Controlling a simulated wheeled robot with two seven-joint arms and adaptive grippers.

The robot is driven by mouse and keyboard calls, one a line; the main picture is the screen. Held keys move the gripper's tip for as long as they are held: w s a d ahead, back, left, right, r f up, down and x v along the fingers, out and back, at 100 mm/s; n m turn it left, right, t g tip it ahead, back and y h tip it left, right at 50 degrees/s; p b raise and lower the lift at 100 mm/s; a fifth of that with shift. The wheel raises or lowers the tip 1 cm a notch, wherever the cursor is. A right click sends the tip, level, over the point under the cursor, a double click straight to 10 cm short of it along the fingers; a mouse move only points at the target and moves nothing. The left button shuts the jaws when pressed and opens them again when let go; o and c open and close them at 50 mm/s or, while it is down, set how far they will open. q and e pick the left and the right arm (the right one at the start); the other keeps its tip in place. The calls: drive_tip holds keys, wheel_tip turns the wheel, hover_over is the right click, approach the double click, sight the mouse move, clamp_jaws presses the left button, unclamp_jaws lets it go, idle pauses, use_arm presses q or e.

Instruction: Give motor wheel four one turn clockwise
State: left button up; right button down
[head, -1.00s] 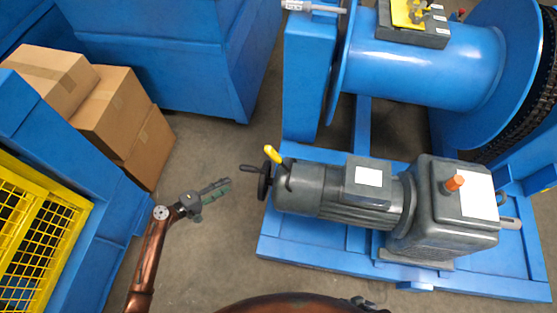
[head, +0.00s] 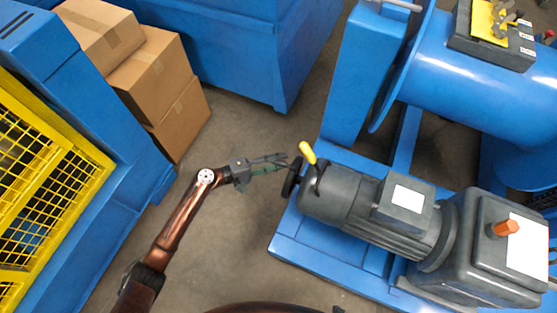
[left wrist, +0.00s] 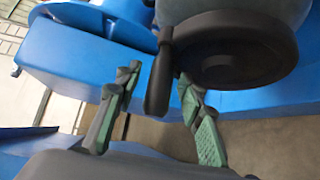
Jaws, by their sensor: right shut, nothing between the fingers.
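The motor wheel (head: 292,177) is a dark handwheel on the end of the grey motor (head: 345,195). In the left wrist view the wheel (left wrist: 240,55) fills the upper right, with its dark crank handle (left wrist: 158,85) pointing towards my gripper. My left gripper (head: 274,163) is just left of the wheel. In the left wrist view its two green-padded fingers (left wrist: 157,88) stand apart, one on each side of the handle, with gaps showing. No number on the wheel can be read. My right gripper is not in view.
A yellow lever (head: 308,153) stands close above the wheel. The blue base frame (head: 320,258) carries the motor, with a blue drum (head: 455,85) behind. Cardboard boxes (head: 150,75) and a yellow mesh guard (head: 50,190) are at the left. Bare floor (head: 240,240) lies between.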

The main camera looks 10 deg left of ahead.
use_arm(q)
clamp_jaws()
idle(0.4)
